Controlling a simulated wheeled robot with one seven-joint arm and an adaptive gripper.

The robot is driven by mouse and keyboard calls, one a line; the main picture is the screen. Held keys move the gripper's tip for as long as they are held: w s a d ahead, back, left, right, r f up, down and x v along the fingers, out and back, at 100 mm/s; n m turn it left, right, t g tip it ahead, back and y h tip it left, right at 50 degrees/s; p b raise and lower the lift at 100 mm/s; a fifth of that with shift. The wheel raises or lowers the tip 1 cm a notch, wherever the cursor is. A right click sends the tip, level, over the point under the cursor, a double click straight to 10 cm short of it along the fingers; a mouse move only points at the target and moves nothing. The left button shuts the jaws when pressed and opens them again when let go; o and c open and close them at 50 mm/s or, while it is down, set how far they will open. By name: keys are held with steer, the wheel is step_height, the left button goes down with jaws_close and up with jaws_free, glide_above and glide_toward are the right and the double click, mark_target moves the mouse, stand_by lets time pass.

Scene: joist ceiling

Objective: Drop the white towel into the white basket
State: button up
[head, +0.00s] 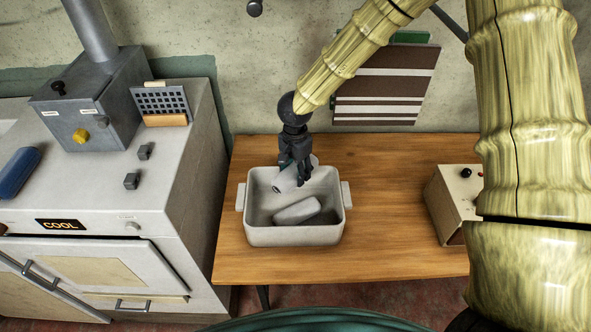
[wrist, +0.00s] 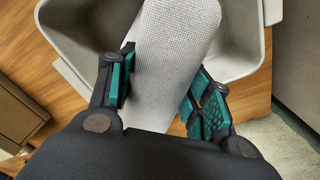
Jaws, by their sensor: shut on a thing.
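The white basket (head: 293,236) stands on the wooden table, with a handle on each side. My gripper (head: 296,176) is over the back part of the basket, pointing down. It is shut on the white towel (head: 287,181), a pale rolled shape. In the wrist view the towel (wrist: 172,50) shows a fine woven texture and lies between the teal finger pads (wrist: 158,95), reaching over the basket (wrist: 241,52). The towel's lower end is partly hidden by the fingers.
The wooden table (head: 385,240) has free room right of the basket. A cream box with knobs (head: 458,200) stands at its right. A white counter (head: 170,180) with a grey metal box (head: 90,105) is on the left. A striped panel (head: 383,85) is on the wall behind.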

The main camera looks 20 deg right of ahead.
steer(key=shift+s+f+b, duration=0.4)
steer(key=shift+f+b, duration=0.1)
steer(key=shift+b, duration=0.05)
steer(key=shift+w+f, duration=0.15)
steer(key=shift+w, duration=0.05)
steer(key=o, duration=1.2)
steer(key=shift+s, duration=0.15)
steer(key=shift+c, duration=0.2)
step_height(320, 180, up, 12)
steer(key=shift+r, duration=0.1)
